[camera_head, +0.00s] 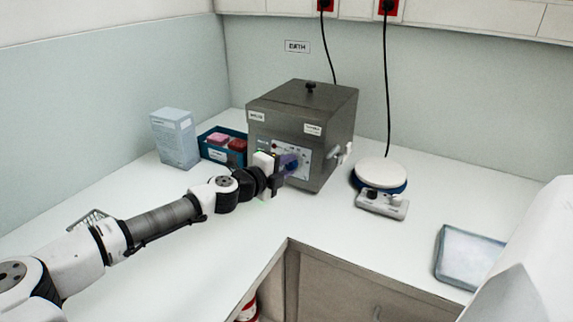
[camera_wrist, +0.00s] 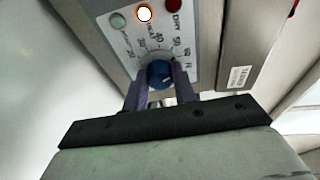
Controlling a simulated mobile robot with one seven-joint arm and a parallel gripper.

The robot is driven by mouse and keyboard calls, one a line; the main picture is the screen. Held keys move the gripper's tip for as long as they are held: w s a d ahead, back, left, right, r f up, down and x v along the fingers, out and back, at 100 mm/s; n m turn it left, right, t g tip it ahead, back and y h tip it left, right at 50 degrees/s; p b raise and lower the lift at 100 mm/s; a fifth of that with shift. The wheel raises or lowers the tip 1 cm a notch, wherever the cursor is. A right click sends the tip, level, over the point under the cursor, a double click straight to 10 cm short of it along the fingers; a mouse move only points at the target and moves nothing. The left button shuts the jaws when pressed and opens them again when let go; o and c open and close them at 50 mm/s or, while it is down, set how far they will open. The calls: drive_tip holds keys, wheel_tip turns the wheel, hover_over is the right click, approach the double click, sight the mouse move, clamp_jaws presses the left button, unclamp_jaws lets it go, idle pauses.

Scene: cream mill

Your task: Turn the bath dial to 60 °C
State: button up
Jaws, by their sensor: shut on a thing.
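The bath (camera_head: 303,115) is a grey metal box with a lidded top and a knob on the lid, standing at the back of the counter. Its front panel (camera_head: 305,163) carries the dial and faces my arm. In the wrist view the blue dial (camera_wrist: 160,74) sits on the white panel (camera_wrist: 190,45) below printed numbers. My gripper (camera_wrist: 160,88) is shut on the dial, one finger on each side. In the head view my gripper (camera_head: 285,172) is at the panel and hides part of it. I cannot read the dial's exact setting.
A blue tray (camera_head: 222,155) with pink and red items and a white box (camera_head: 174,138) stand left of the bath. A round-topped hotplate (camera_head: 381,178) stands right. A flat glassy tray (camera_head: 470,257) lies farther right.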

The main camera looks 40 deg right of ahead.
drive_tip(key=shift+m, duration=1.1)
drive_tip(key=shift+y, duration=0.3)
drive_tip(key=o, duration=1)
drive_tip(key=b+v, duration=0.2)
drive_tip(key=v, duration=1.1)
drive_tip(key=shift+a+b, duration=0.4)
drive_tip(key=shift+s, duration=0.1)
